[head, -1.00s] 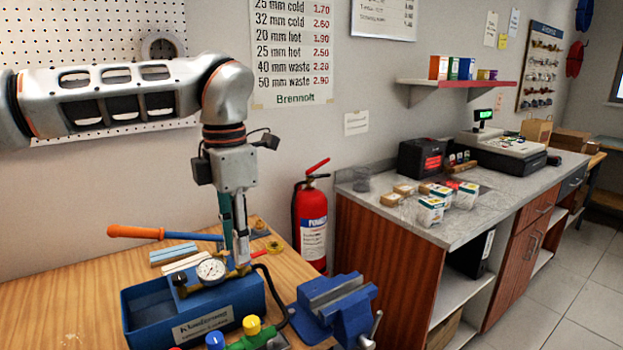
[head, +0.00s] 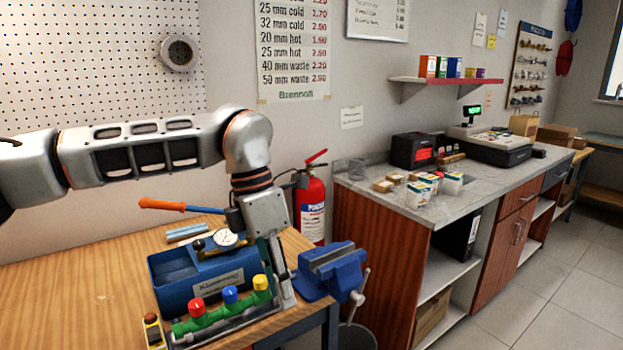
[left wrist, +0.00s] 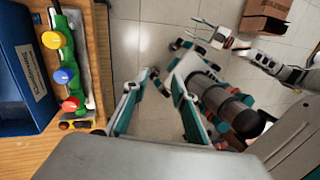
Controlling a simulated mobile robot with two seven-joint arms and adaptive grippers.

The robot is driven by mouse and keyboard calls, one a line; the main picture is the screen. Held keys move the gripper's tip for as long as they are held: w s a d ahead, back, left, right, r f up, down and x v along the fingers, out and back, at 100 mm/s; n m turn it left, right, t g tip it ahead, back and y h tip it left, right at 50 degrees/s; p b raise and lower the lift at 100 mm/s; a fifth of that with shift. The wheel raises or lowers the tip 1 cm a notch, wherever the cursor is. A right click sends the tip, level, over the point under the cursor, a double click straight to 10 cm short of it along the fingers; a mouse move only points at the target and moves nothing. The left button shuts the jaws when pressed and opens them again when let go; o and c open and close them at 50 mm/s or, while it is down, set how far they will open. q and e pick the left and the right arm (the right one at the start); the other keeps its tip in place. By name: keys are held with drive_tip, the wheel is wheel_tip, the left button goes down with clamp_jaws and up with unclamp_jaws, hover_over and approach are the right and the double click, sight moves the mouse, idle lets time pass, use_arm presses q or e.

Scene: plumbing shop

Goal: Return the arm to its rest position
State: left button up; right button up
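My left arm reaches in from the left in the head view. Its left gripper (head: 285,292) points down in front of the vise, beside the valve manifold. In the left wrist view the left gripper (left wrist: 157,88) has its two teal-and-white fingers apart, with only floor between them. What looks like my right gripper (left wrist: 210,33) shows small at the upper right of the left wrist view, its fingers apart and empty over the floor. My right arm is out of the head view.
A blue tub (head: 170,299) with a gauge (head: 227,238) and a manifold (head: 230,309) with coloured knobs stand close to the left gripper. A blue vise (head: 335,268) is just right of it. Behind are an extinguisher (head: 311,205) and a counter (head: 420,214). Floor is open at right.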

use_arm(q)
drive_tip(key=s+d+f+m+g+h, duration=0.1)
drive_tip(key=s+d+f+g+h, duration=0.25)
drive_tip(key=s+d, duration=0.55)
drive_tip(key=s+d+r+n+g+h, duration=0.1)
drive_tip(key=s+d+r+n+h, duration=0.15)
drive_tip(key=d+h, duration=0.4)
drive_tip(key=s+d+r+n+g+h, duration=0.1)
drive_tip(key=d+r+n+h, duration=0.1)
drive_tip(key=d+n+h, duration=0.35)
drive_tip(key=w+a+f+n+t+h, duration=0.2)
drive_tip(key=w+a+n+t+h, duration=0.4)
drive_tip(key=n+t, duration=0.55)
drive_tip(key=w+a+f+n+t+y, duration=0.3)
drive_tip(key=a+f+n+t+y, duration=0.25)
drive_tip(key=f+n, duration=0.2)
drive_tip(key=w+a+f+n+t+y, duration=0.4)
drive_tip(key=f+n+t+y, duration=0.15)
drive_tip(key=n+t, duration=0.2)
drive_tip(key=s+a+f+n+g+y, duration=0.1)
drive_tip(key=s+a+f+n+y, duration=0.15)
drive_tip(key=a+f, duration=0.35)
drive_tip(key=s+a+f+n+g+y, duration=0.1)
drive_tip(key=a+f+n+y, duration=0.25)
drive_tip(key=f, duration=0.55)
drive_tip(key=s+a+f+n+g+y, duration=0.4)
drive_tip(key=s+a+f, duration=0.7)
drive_tip(key=s+f, duration=0.2)
drive_tip(key=shift+s+f, duration=0.4)
drive_tip(key=shift+f, duration=0.5)
